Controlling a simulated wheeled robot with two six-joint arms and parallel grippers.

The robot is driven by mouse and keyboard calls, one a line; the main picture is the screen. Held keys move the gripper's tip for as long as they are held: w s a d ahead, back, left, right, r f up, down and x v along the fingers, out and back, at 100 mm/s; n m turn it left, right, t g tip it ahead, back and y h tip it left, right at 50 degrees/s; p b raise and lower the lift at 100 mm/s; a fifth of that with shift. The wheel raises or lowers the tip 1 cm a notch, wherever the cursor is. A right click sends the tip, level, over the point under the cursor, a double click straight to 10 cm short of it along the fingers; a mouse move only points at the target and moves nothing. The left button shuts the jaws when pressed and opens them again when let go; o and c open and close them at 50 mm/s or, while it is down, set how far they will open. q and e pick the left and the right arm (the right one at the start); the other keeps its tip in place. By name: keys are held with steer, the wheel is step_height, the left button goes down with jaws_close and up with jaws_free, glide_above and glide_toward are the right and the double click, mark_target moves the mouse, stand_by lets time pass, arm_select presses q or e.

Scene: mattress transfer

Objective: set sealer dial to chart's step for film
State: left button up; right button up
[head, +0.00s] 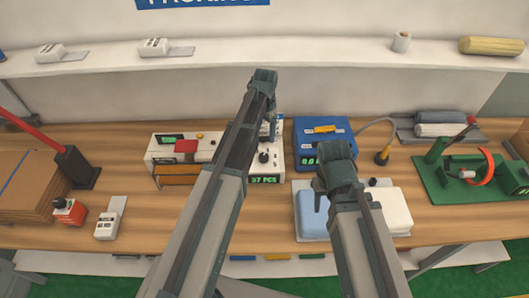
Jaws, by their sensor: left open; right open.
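A white bench machine (165,150) with a small green display, a red block and a brown front piece stands left of centre; it may be the sealer. Beside it, a white unit (273,163) has a dark round knob (263,157) and a green display reading "37 PCS". My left arm covers part of both. I cannot tell the dial's setting, and I make out no chart. Rolls (440,123), perhaps film, lie on a grey tray at the back right. My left gripper (264,77) is open above the back of the bench. My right gripper (334,160) is open in front of a blue unit.
The blue unit (312,132) has a green display. Pale blue and white pads (396,210) lie on a tray below my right gripper.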

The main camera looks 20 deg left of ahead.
mark_target(264, 155)
arm_select(q)
step_height(264, 155, down, 14)
steer(key=b, duration=1.3)
steer(key=shift+w+a+b, duration=0.15)
steer(key=shift+b, duration=0.2)
arm_select(e)
step_height(264, 155, down, 14)
steer(key=shift+r, duration=0.1)
arm_select(q)
steer(key=shift+r, duration=0.1)
steer(key=shift+c, duration=0.3)
jaws_close()
steer(key=shift+n, duration=0.3)
steer(key=n, duration=0.4)
steer(key=shift+n, duration=2.5)
